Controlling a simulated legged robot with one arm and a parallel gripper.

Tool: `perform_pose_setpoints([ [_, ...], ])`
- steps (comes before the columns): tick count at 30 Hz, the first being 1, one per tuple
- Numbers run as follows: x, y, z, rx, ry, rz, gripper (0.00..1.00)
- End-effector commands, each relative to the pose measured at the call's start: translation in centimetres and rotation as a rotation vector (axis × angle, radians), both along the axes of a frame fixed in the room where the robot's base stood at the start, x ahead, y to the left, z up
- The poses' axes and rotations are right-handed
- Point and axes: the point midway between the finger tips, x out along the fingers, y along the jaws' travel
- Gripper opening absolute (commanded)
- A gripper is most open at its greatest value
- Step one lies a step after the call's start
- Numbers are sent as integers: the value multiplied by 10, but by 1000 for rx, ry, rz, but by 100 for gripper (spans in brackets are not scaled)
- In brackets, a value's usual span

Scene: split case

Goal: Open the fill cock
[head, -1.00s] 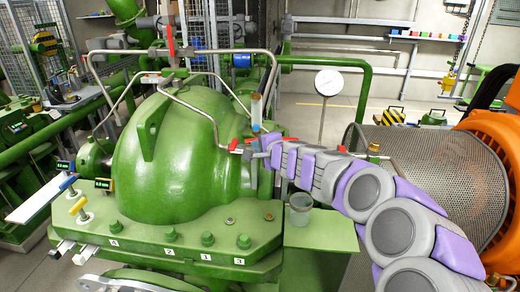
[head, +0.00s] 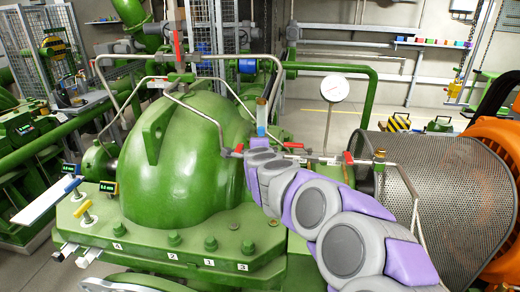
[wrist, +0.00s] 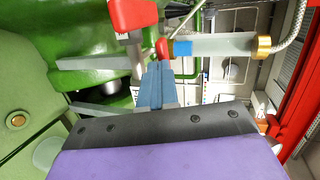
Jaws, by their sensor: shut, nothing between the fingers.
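Small cocks with red levers sit on the thin pipework right of the green casing (head: 175,165). One red lever (head: 239,149) is beside the end of my arm, another (head: 292,145) lies just right of it. I cannot tell which is the fill cock. In the wrist view a large red lever (wrist: 134,15) is just beyond my gripper (wrist: 157,85), with a smaller red part (wrist: 162,50) by the fingertips. The blue-grey fingers are together and empty. Whether they touch the valve is unclear. In the head view my arm hides the fingers.
A sight glass (head: 262,115) with a blue band stands close behind my gripper; it also shows in the wrist view (wrist: 225,46). A dial gauge (head: 334,88), another red lever (head: 348,158) and a mesh guard (head: 440,190) are to the right. Bent pipes cross above the casing.

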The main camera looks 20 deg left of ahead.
Motion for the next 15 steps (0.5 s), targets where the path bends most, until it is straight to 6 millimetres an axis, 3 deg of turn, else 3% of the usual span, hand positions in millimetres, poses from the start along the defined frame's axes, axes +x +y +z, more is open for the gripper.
perform_pose_setpoints([
  [15, 6, 7, 2, 1, 1, -183, 0],
])
